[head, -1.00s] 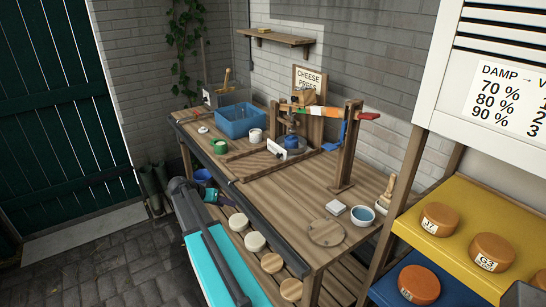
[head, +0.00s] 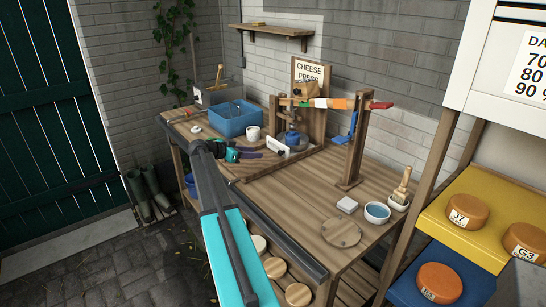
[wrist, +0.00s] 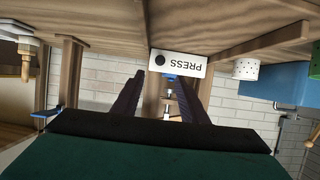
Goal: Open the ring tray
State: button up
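No part is clearly identifiable as the ring tray. The wooden cheese press (head: 316,112) stands on the bench, with a white plate (head: 277,147) at its front; in the wrist view this plate (wrist: 179,63) reads PRESS, upside down. My gripper (head: 266,154) is over the bench's left part, just left of the plate. In the wrist view my gripper (wrist: 159,76) has its two dark fingers apart, with nothing visible held between them. The plate shows just beyond the fingertips; I cannot tell whether they touch it.
A blue bin (head: 236,118) and a white cup (head: 253,133) stand behind my gripper. The press lever (head: 330,103) reaches right to a post (head: 355,145). The middle bench is clear.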

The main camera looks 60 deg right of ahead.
aim_at(279, 153)
jog(key=shift+r, duration=0.1)
jog(key=shift+w+d, duration=0.1)
jog(key=shift+d, duration=0.05)
jog(key=p+x, duration=0.4)
jog(key=x, duration=0.9)
jog(key=shift+d, duration=0.35)
grip_shut()
